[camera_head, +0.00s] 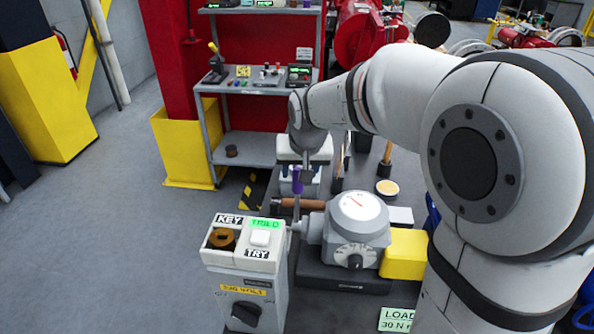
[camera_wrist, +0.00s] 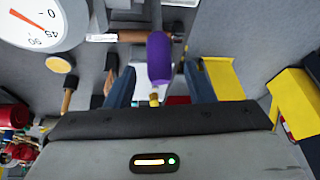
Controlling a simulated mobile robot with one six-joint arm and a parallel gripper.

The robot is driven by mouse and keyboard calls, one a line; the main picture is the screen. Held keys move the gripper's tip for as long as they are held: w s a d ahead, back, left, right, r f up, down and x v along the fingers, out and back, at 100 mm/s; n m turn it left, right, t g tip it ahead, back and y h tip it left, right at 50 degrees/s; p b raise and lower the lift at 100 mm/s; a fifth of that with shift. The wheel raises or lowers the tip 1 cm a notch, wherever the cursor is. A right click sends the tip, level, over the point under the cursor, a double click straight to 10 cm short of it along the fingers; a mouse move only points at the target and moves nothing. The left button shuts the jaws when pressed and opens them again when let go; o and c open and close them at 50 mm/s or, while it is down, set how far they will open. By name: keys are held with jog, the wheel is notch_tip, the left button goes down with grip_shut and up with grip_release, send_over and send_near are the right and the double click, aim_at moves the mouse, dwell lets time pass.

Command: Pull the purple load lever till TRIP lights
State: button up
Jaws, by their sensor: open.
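The purple load lever (camera_head: 297,180) stands upright on a thin metal rod beside the grey valve actuator (camera_head: 315,228). My gripper (camera_head: 297,172) is at the lever's top in the head view. In the wrist view, the purple grip (camera_wrist: 158,58) lies between the two dark fingers of my gripper (camera_wrist: 160,88), with a gap on each side. The gripper is open. A green sign (camera_head: 264,224) on the control box glows, reading something like "TRILD". The actuator's white dial (camera_head: 357,205) has a red pointer.
The control box (camera_head: 245,265) with key, TRY button and black knob stands front left. A yellow block (camera_head: 404,255) sits right of the actuator. A green LOAD display (camera_head: 397,320) reads about 30 Nm. A shelf cart (camera_head: 245,148) stands behind.

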aim_at(297, 198)
jog(key=shift+x, duration=2.1)
jog(key=shift+c, duration=0.5)
